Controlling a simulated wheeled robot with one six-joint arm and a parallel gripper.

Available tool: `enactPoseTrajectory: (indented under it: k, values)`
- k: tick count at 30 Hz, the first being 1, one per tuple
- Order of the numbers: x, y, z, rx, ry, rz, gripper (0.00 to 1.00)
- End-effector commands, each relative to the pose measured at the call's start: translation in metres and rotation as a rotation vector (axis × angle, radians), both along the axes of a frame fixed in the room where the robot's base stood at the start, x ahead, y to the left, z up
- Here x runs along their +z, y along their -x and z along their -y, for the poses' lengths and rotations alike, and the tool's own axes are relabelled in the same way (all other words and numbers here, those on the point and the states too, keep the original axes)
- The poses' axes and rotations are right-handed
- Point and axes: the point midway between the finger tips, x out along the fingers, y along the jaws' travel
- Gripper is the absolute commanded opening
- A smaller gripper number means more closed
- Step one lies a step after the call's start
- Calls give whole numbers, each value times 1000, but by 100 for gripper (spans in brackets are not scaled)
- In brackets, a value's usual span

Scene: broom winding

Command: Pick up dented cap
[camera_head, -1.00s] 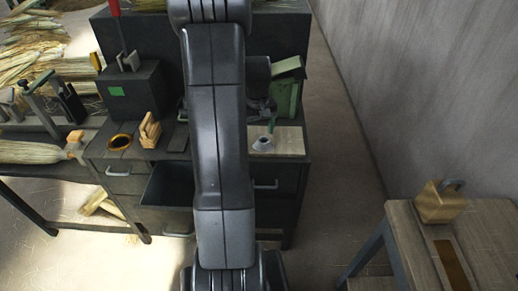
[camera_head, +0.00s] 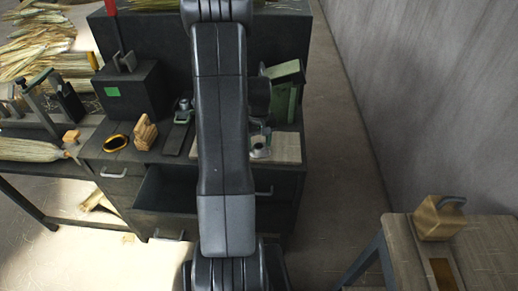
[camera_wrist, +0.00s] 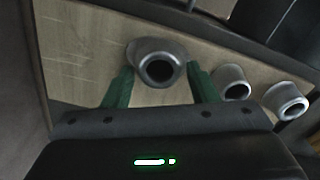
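Three grey metal caps with dark round openings stand on a pale wooden board in the wrist view. One cap (camera_wrist: 158,47) is between or just beyond my gripper's green fingertips (camera_wrist: 160,72). A second cap (camera_wrist: 232,73) and a third cap (camera_wrist: 285,92) are to the right, outside the fingers. I cannot tell from the shapes which is dented. My gripper is open, with small gaps beside the near cap. In the head view, a cap (camera_head: 260,152) shows on the board (camera_head: 286,148) beside my arm, which hides the others.
The dark workbench (camera_head: 165,150) has an open drawer (camera_head: 168,188) in front. A wooden stool or table (camera_head: 405,245) with a handled block (camera_head: 438,217) is at right. Floor between is clear.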

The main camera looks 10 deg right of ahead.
Motion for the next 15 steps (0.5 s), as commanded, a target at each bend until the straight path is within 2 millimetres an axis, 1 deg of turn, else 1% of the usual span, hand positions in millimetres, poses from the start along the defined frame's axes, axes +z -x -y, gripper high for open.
enactPoseTrajectory:
  k: [1, 4, 15]
  values:
    - [0, 0, 0, 0, 0, 0, 43]
    - [0, 0, 0, 0, 0, 0, 23]
    - [2, 0, 0, 0, 0, 1, 23]
